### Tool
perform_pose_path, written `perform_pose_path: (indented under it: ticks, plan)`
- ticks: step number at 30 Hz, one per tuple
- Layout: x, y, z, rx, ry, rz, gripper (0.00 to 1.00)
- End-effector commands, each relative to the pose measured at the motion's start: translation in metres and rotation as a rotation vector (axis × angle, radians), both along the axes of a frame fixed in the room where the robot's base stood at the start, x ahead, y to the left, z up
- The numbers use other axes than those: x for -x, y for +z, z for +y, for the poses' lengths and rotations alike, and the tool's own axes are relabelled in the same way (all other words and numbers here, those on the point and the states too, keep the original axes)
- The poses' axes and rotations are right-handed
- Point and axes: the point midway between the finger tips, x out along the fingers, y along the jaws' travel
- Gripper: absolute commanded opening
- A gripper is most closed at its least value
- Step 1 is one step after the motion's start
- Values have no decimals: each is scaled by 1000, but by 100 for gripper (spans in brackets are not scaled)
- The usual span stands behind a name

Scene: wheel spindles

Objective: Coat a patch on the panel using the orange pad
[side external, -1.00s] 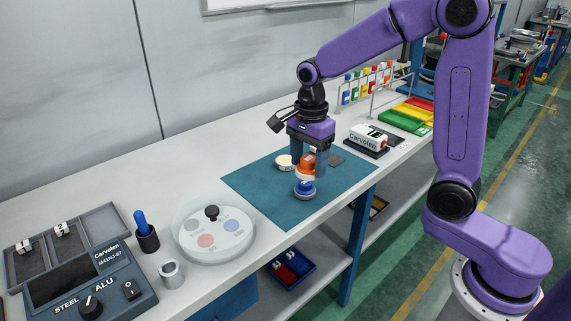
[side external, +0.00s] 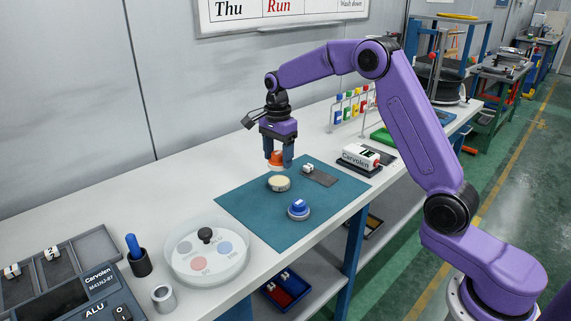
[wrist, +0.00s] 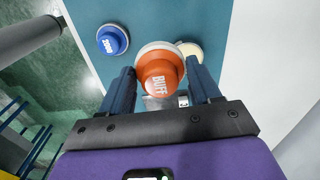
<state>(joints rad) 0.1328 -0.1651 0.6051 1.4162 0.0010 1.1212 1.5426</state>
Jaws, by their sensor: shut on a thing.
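My gripper (side external: 279,160) is shut on the orange pad (side external: 276,156), a round knob with a pale base. In the wrist view the orange pad (wrist: 160,75) sits between my fingers and reads "BUFF". It is held above a round cream-topped dish (side external: 279,184) on the teal mat; I cannot tell the exact gap. The dish is partly hidden behind the pad in the wrist view (wrist: 190,50). A small grey plate (side external: 319,177), perhaps the panel, lies right of the dish with a small white block (side external: 308,168) at its end.
A blue pad (side external: 298,208) stands on the mat (side external: 255,218) in front of the dish. A round tray (side external: 207,265) with coloured discs and a black knob is at left. The mat's front right is clear.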

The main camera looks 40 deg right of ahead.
Motion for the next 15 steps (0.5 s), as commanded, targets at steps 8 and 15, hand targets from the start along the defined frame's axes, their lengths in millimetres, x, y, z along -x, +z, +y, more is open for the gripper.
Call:
perform_pose_path:
  ticks: [8,15]
  plan:
    - [-39,-18,-35,0,-1,-1,38]
    - [-47,-25,-45,-1,0,-1,38]
